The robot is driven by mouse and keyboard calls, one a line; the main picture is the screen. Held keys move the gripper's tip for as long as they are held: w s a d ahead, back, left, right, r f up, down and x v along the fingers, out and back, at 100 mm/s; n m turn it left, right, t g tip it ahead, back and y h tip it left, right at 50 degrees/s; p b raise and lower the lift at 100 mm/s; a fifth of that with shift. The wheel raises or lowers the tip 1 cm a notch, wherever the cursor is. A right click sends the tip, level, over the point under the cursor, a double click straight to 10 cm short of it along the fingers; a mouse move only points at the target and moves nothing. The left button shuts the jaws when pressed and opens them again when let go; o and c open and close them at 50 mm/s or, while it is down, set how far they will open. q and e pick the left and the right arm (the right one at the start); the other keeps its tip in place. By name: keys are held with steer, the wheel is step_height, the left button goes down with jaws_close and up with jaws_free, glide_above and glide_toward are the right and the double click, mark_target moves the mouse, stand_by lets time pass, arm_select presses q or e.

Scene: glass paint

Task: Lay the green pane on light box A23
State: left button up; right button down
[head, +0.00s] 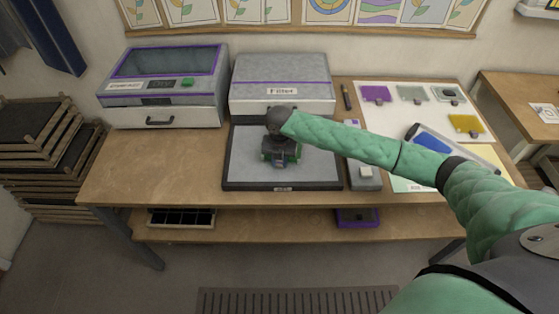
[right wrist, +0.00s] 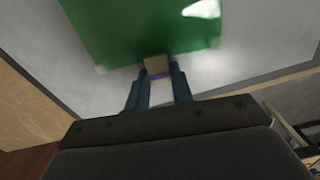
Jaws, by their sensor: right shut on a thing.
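A flat light box (head: 315,177) with a pale grey top and dark frame lies in the middle of the table; the label on its front edge is too small to read. My right gripper (head: 281,161) is over its middle, shut on the small tab (right wrist: 156,64) of the green pane. The green pane (right wrist: 125,35) spreads flat beyond the fingertips, over the pale surface. In the head view only slivers of it show around the gripper. I cannot tell whether the pane touches the light box or hovers just above it. My left gripper is not in view.
A grey lidded box (head: 283,85) and a purple-trimmed machine (head: 162,90) stand behind and left. Right, a white sheet (head: 395,115) holds purple, grey and yellow panes; a blue-windowed tray (head: 435,142) lies nearby. A small grey device (head: 365,175) sits close beside the light box.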

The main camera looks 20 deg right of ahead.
steer(key=shift+f, duration=0.15)
steer(key=c, duration=1.1)
jaws_free()
